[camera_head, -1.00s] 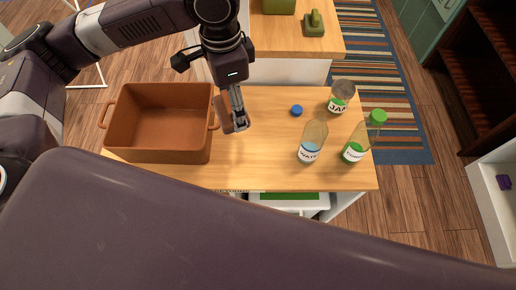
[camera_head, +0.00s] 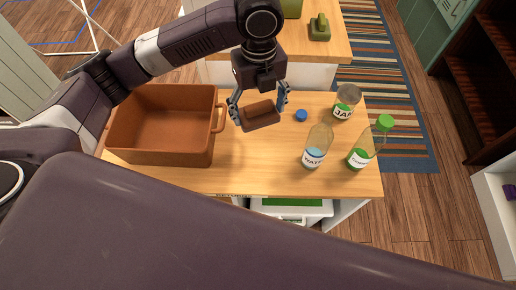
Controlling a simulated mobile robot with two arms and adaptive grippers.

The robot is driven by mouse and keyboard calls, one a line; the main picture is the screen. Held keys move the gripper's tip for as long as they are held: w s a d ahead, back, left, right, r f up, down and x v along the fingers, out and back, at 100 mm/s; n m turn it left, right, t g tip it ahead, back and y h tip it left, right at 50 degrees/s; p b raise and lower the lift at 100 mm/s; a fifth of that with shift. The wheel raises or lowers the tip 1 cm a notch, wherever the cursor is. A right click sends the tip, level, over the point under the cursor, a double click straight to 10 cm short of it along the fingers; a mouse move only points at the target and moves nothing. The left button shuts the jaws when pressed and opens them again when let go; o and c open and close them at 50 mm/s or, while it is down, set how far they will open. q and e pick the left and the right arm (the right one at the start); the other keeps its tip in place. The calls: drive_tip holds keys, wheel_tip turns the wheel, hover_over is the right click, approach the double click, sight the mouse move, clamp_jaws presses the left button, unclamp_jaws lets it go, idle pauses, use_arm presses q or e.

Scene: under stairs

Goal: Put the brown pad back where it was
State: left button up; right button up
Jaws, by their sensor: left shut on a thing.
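The brown pad (camera_head: 261,117), a small dark-brown block with rounded edges, is in the head view to the right of the terracotta-brown bin. My left gripper (camera_head: 259,107) has one finger at each end of the pad and is shut on it. The pad appears to be over the wooden tabletop (camera_head: 245,170); I cannot tell whether it touches it. My right gripper is out of view.
The open brown bin (camera_head: 163,157) stands at the table's left. A blue cap (camera_head: 301,115), a jar (camera_head: 346,101), a water bottle (camera_head: 317,147) and a green-capped bottle (camera_head: 368,145) stand to the right. Free tabletop lies between bin and bottles.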

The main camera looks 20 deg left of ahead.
use_arm(q)
wheel_tip(320, 180, down, 18)
drive_tip(key=shift+f+p, duration=0.2)
drive_tip(key=shift+p, duration=0.55)
drive_tip(key=o, duration=0.8)
drive_tip(key=shift+f, duration=0.15)
drive_tip(key=o, duration=0.5)
wheel_tip(320, 180, up, 12)
drive_tip(key=shift+r+b, duration=0.2)
drive_tip(key=shift+b, duration=0.3)
